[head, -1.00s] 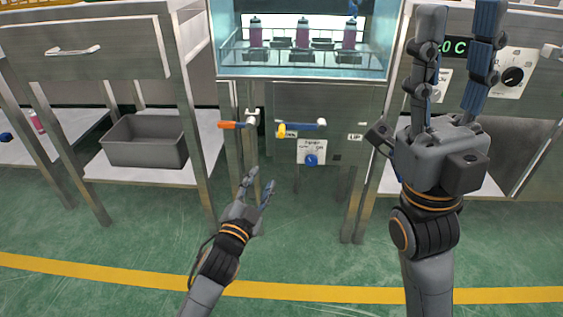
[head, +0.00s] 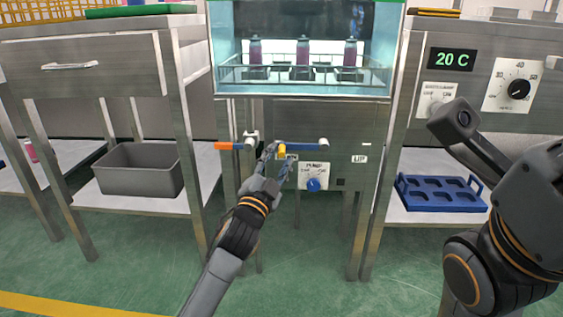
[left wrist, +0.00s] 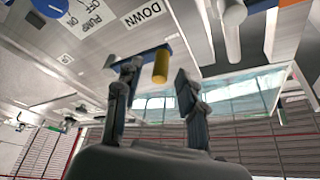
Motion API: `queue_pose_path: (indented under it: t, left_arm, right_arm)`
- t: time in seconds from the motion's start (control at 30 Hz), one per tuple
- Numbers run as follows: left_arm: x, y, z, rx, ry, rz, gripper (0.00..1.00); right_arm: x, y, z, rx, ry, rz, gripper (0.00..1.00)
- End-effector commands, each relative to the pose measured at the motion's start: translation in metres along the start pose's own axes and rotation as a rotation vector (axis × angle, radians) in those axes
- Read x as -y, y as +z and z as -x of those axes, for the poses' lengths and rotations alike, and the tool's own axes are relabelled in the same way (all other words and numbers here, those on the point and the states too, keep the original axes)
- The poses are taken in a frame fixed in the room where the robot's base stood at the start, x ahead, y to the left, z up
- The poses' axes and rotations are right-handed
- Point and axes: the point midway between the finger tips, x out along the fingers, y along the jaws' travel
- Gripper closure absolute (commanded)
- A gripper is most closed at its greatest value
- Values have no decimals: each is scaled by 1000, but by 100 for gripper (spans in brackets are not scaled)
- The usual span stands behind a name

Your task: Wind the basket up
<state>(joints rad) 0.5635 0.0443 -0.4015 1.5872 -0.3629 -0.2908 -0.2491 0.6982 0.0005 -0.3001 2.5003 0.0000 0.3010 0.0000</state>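The wire basket (head: 276,72) holds several purple bottles (head: 303,52) inside the glass-fronted tank (head: 230,88). Below the tank, a blue crank arm (head: 309,143) lies about level, with a yellow knob (head: 282,149) at its left end. My left gripper (head: 279,153) is open at the knob. In the left wrist view, the knob (left wrist: 160,66) shows between the two spread fingers (left wrist: 157,82), with gaps beside it; I see no grip on it.
A grey bin (head: 138,170) and a blue tray (head: 442,192) lie on side shelves. The floor in front is clear.

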Motion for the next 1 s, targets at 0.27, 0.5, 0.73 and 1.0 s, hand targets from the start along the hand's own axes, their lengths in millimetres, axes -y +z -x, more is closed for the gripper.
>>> queue_pose_path:
  t: [0.27, 0.5, 0.73, 1.0]
  left_arm:
    - [0, 1, -26, -1, -1, 0, 60]
    - [0, 0, -29, 0, 0, 0, 60]
    - [0, 0, -29, 0, 0, 0, 89]
    - [1, 1, -29, 2, -1, 0, 100]
  right_arm:
    - [3, -5, 14, -2, 0, 0, 60]
    - [3, -5, 14, -2, -1, 0, 60]
    - [3, -6, 14, -2, -1, 0, 60]
    - [3, -6, 14, -2, -1, 0, 60]
